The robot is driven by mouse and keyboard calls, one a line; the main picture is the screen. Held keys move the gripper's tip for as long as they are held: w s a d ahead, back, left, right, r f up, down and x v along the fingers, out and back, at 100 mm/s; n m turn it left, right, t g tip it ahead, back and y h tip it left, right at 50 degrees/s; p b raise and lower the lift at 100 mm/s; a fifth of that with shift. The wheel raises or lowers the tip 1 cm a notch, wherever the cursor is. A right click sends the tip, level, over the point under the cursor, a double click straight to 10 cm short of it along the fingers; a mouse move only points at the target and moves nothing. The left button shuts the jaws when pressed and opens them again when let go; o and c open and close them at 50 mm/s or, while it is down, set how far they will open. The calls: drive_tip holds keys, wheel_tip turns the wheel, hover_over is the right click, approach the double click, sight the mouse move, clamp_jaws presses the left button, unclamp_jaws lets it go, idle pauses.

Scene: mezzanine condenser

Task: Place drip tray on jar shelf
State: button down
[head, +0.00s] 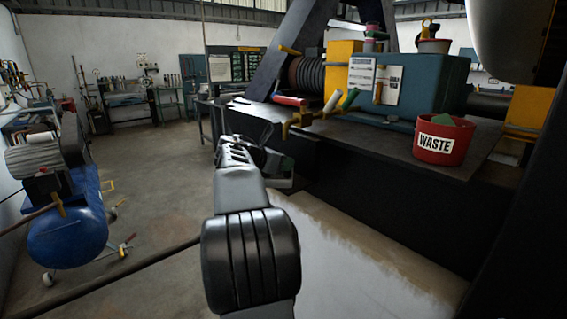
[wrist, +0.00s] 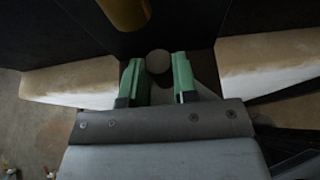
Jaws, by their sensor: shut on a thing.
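My gripper (wrist: 158,75) has two green fingers, shown from behind in the wrist view, with a round grey piece (wrist: 158,62) between them. In the head view my gripper (head: 284,163) is low in front of the dark bench, mostly hidden by my arm. A grey, tray-like thing (head: 286,183) shows just under it and looks like the drip tray, held by the gripper. Its far side and contents are hidden. I cannot make out a jar shelf in either view.
A dark bench (head: 380,150) carries a red WASTE bucket (head: 443,141), a blue machine housing (head: 425,88) and several coloured-handled valves. A blue compressor (head: 65,215) stands at the left.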

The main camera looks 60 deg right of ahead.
drive_tip(key=c, duration=0.9)
unclamp_jaws()
drive_tip(key=shift+f, duration=0.1)
drive_tip(key=shift+r, duration=0.25)
drive_tip(key=p+v, duration=0.1)
drive_tip(key=v, duration=1.1)
drive_tip(key=s+a+f+m+t+y, duration=0.15)
drive_tip(key=a+f+m+y, duration=0.3)
drive_tip(key=a+f, duration=0.5)
drive_tip(key=s+a+f+m+t+y, duration=0.1)
drive_tip(key=a+f+m+t+y, duration=0.45)
drive_tip(key=a, duration=0.75)
drive_tip(key=s+a+f+m+y, duration=0.1)
drive_tip(key=a+f+m+y, duration=0.3)
drive_tip(key=a+f, duration=0.65)
wheel_tip(320, 180, up, 13)
drive_tip(key=a+h+p, duration=0.1)
drive_tip(key=p, duration=1)
drive_tip(key=shift+s+r+t+p, duration=0.25)
drive_tip(key=shift+s+t+p, duration=0.05)
drive_tip(key=shift+s+t, duration=0.1)
